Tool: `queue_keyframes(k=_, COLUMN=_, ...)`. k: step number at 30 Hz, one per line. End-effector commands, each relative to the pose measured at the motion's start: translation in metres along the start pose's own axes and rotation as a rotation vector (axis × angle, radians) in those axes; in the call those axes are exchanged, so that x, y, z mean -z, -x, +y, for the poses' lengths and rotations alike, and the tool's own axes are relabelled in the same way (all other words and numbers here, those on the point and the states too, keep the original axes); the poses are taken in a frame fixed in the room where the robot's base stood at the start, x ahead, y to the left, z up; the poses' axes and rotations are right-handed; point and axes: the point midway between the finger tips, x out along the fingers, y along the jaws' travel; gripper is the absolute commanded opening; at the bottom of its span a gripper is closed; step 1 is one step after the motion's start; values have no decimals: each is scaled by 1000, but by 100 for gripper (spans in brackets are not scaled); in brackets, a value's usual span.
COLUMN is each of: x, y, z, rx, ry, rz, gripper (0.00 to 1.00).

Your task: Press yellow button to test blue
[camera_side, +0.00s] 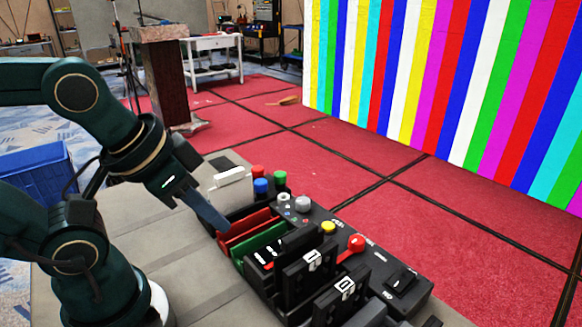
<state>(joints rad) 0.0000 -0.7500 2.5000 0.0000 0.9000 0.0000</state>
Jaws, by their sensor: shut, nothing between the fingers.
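The yellow button (328,227) sits on the black control panel (313,215), between a grey knob (302,203) and a red button (357,242). A blue button (261,186) stands at the panel's far left end, beside red (258,172) and green (280,177) ones. My gripper (214,221) is shut and empty. It points down to the right, left of the panel near the white and red slabs, apart from the yellow button. The video wall (430,75) shows vertical stripes of several colours, blue among them.
Black blocks (300,278) stand in front of the panel. A blue crate (38,180) is at the left. The grey tabletop (215,290) is bare at the front.

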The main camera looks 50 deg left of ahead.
Motion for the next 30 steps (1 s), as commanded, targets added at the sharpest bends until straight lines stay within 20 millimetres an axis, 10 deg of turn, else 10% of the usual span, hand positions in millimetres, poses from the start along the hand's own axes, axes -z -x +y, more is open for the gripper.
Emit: queue_keyframes(k=30, x=2, y=0, z=0, rx=2, ry=70, rz=7, gripper=0)
